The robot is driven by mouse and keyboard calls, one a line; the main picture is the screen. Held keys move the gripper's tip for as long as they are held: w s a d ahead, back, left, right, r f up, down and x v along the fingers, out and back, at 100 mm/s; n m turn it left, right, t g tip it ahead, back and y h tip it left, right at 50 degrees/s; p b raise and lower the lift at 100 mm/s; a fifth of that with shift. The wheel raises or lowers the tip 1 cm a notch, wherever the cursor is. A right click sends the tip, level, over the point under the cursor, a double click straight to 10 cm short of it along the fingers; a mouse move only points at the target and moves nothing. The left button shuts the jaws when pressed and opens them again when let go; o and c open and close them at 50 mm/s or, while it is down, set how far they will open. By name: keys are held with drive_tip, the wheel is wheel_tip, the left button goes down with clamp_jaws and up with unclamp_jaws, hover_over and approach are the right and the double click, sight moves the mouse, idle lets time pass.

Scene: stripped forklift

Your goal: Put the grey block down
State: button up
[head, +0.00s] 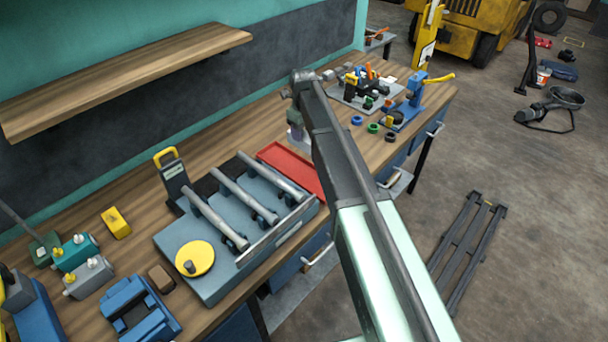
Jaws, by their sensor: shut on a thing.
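My arm reaches from the bottom right up to a dark wrist over the back of the bench in the head view. My gripper (294,112) seems to hang below that wrist, small and partly covered by the arm link. It is shut. A small greyish block (298,132) shows at its lower end, left of the arm, and appears to be the grey block in its jaws. Its outline is hard to make out. I cannot tell whether its underside touches the wooden bench (255,123).
A red tray (290,171) lies just in front. A blue-grey fixture with metal bars (225,255) stands nearer. Blue, green and black rings (373,128) and a blue press (408,105) lie right of the arm. A wooden shelf (120,78) overhangs the left. Bare bench shows behind the fixture.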

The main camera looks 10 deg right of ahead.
wheel_tip(320, 180, down, 15)
drive_tip(key=b, duration=1.2)
drive_tip(key=shift+r, duration=0.35)
drive_tip(key=shift+f, duration=0.2)
drive_tip(key=o, duration=1.3)
drive_tip(key=shift+r, duration=0.1)
